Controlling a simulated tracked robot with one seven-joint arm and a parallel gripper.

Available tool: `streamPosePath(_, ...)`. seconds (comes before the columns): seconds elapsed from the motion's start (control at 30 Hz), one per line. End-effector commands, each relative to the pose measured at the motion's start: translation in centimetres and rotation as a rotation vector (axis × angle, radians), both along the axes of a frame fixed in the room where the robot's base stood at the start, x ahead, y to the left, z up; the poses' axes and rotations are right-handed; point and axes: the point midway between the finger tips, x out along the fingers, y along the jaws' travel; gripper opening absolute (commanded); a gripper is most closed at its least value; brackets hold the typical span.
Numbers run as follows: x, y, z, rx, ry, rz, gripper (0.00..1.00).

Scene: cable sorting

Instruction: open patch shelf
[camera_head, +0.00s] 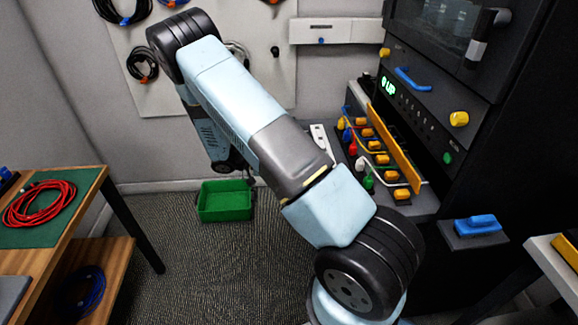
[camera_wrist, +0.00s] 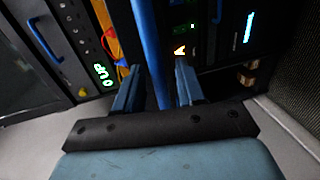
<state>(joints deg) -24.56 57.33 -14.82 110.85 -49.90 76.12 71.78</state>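The patch shelf (camera_head: 419,204) is at the right of the head view, in the dark rack. It carries orange connectors, coloured cables and a long orange strip (camera_head: 396,150). In the wrist view, part of the orange strip (camera_wrist: 104,28) shows at upper left. My gripper (camera_wrist: 158,68) is open, its two fingers on either side of an upright blue bar (camera_wrist: 151,45) that looks like a handle. A gap shows between the bar and the right finger; I cannot tell whether the left finger touches it. In the head view my arm hides the fingers.
Above the shelf is a rack unit with a green lit display (camera_head: 388,87), a blue handle (camera_head: 412,79) and a yellow knob (camera_head: 459,118). A green bin (camera_head: 225,213) stands on the floor. A wooden table (camera_head: 88,185) with a red cable coil (camera_head: 40,203) is at left.

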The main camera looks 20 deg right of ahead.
Motion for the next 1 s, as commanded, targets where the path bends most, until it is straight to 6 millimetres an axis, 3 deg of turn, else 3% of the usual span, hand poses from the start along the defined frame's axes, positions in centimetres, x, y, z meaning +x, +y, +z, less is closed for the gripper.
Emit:
streamPosePath(0.4, 2.4, 7.6, 1.5, 0.003, -0.001, 0.002, 0.39)
streamPosePath(0.6, 3.2, 10.3, 2.0, 0.003, 0.000, 0.001, 0.39)
streamPosePath(1.0, 3.5, 11.5, 2.3, 0.003, 0.001, 0.000, 0.39)
